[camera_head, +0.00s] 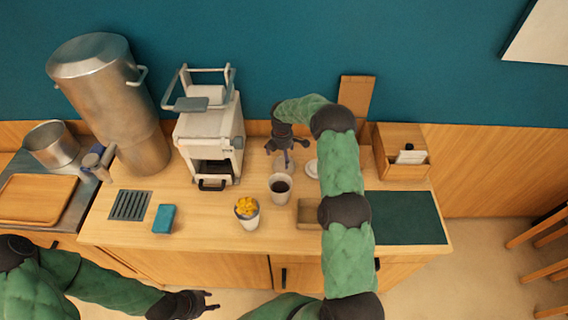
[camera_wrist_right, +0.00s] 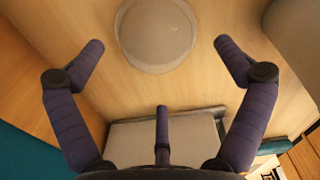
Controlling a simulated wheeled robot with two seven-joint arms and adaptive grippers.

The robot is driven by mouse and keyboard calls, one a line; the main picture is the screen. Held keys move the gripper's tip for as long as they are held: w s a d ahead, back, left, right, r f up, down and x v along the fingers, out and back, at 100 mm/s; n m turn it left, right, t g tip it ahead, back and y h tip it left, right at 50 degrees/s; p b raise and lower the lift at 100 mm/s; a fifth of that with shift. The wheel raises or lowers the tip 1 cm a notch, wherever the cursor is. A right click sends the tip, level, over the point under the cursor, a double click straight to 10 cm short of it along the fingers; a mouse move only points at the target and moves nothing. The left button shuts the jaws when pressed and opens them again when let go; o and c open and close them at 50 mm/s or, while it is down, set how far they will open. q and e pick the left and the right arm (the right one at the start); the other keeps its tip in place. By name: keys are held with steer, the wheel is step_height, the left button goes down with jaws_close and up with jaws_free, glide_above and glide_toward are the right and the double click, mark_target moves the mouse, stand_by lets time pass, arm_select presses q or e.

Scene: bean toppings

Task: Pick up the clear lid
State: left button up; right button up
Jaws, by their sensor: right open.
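The clear lid (camera_wrist_right: 157,33) is a round, pale, see-through disc lying flat on the wooden counter in the right wrist view. In the head view it shows only faintly (camera_head: 284,164), partly covered by my right gripper (camera_head: 288,160). My right gripper is open and empty above it, pointing down. In the wrist view the right gripper's fingers (camera_wrist_right: 158,48) are spread wide to both sides of the lid, apart from it. My left gripper (camera_head: 213,300) is in front of the counter, its fingers apart and nothing between them.
A white lid (camera_head: 312,169) lies just right of my right gripper. A cup with dark contents (camera_head: 280,189) and a cup with yellow topping (camera_head: 247,213) stand nearer. A coffee machine (camera_head: 209,135) stands left; a wooden box (camera_head: 401,150) is right. A blue sponge (camera_head: 164,219) lies front left.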

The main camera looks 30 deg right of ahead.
mark_target(282, 160)
steer(key=shift+f, duration=2.55)
steer(key=c, duration=0.5)
steer(key=shift+c, duration=0.2)
